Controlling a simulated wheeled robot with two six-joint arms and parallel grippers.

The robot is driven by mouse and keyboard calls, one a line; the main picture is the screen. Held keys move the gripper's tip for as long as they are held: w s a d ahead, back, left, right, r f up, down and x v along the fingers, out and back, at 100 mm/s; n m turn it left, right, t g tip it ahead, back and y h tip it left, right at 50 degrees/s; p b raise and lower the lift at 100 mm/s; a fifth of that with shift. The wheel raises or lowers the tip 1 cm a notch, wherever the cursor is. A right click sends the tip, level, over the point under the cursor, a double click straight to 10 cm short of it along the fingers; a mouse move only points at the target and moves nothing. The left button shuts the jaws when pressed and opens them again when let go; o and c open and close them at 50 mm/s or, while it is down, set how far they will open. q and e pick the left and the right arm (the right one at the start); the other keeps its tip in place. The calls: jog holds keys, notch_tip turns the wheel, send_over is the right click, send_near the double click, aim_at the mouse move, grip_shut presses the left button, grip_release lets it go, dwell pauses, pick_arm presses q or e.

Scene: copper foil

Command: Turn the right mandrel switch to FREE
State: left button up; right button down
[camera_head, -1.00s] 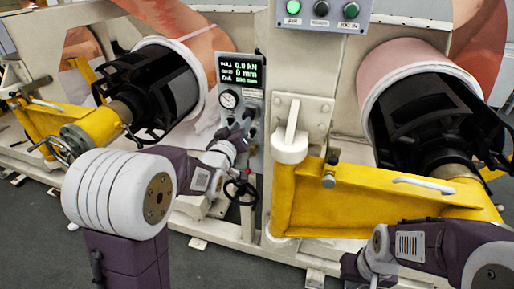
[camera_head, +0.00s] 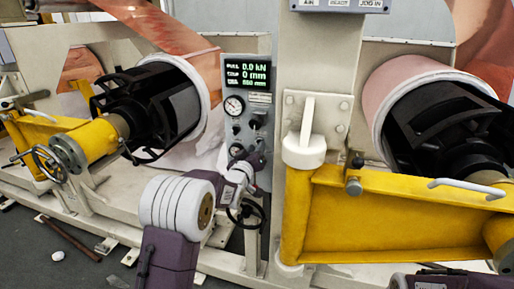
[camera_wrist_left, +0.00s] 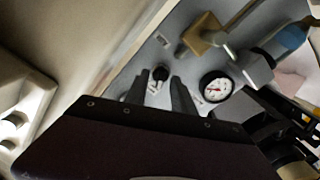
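The grey control panel (camera_head: 262,140) stands between the two mandrels, with a lit display (camera_head: 248,73), a gauge (camera_head: 234,105) and several small dark knobs. The lettering by the knobs is too small to read, so I cannot tell which is the right mandrel switch or its setting. My left gripper (camera_head: 240,153) is at the panel's lower part, below the gauge. In the left wrist view its two fingers (camera_wrist_left: 158,92) are apart, with a small black knob (camera_wrist_left: 160,73) showing between and beyond their tips. Contact cannot be told. My right gripper is out of view.
The left mandrel (camera_head: 150,105) and right mandrel (camera_head: 450,125) are black, by yellow arms. The right yellow arm (camera_head: 390,225) and its white-capped post stand right of the panel. A black handwheel (camera_head: 245,213) sits below it. The gauge shows in the left wrist view (camera_wrist_left: 215,87).

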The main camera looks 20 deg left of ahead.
pick_arm(q)
jog(key=shift+w, duration=0.65)
grip_shut()
